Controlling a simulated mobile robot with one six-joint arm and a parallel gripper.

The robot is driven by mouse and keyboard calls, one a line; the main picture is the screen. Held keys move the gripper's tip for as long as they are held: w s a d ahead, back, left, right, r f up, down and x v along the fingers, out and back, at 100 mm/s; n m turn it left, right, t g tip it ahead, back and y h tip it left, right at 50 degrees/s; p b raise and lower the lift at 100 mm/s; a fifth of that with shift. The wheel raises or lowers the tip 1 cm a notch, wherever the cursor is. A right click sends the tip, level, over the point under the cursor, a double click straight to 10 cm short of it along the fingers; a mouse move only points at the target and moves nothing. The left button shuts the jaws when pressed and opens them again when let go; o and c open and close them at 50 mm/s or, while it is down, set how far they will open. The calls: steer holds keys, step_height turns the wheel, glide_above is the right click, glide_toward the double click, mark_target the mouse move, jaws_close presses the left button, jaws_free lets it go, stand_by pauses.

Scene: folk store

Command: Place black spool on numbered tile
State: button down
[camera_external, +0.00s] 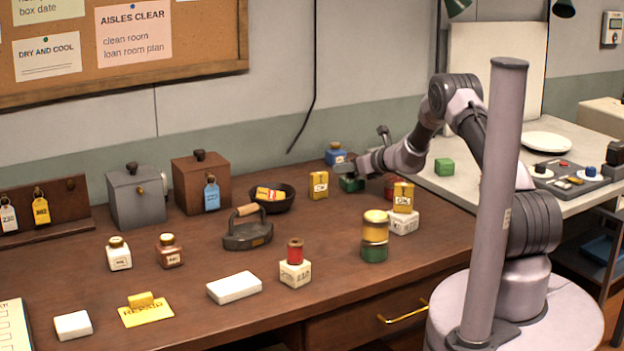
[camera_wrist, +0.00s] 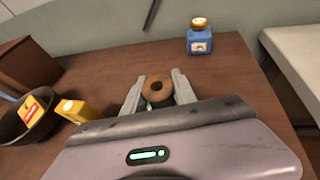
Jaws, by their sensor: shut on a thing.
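My gripper (camera_wrist: 158,93) is shut on a spool (camera_wrist: 157,87), whose round brown top with a centre hole shows between the fingers in the wrist view. Its thread colour is mostly hidden there. In the external view my gripper (camera_external: 345,169) is at the far side of the brown table, and a green shape (camera_external: 351,185) shows just below it; I cannot tell whether that is part of the held thing. A white block with dark marks (camera_external: 295,273) bears a red spool (camera_external: 294,251). Another marked white block (camera_external: 403,222) bears a yellow box. I cannot tell which is the numbered tile.
A blue jar (camera_external: 335,154) stands beyond my gripper, also in the wrist view (camera_wrist: 199,38). A yellow box (camera_external: 318,185) and a dark bowl (camera_external: 272,198) stand to its left. A flat iron (camera_external: 247,231) and stacked jars (camera_external: 375,237) stand nearer.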

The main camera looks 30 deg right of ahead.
steer(key=shift+f, duration=0.2)
steer(key=c, duration=1)
jaws_free()
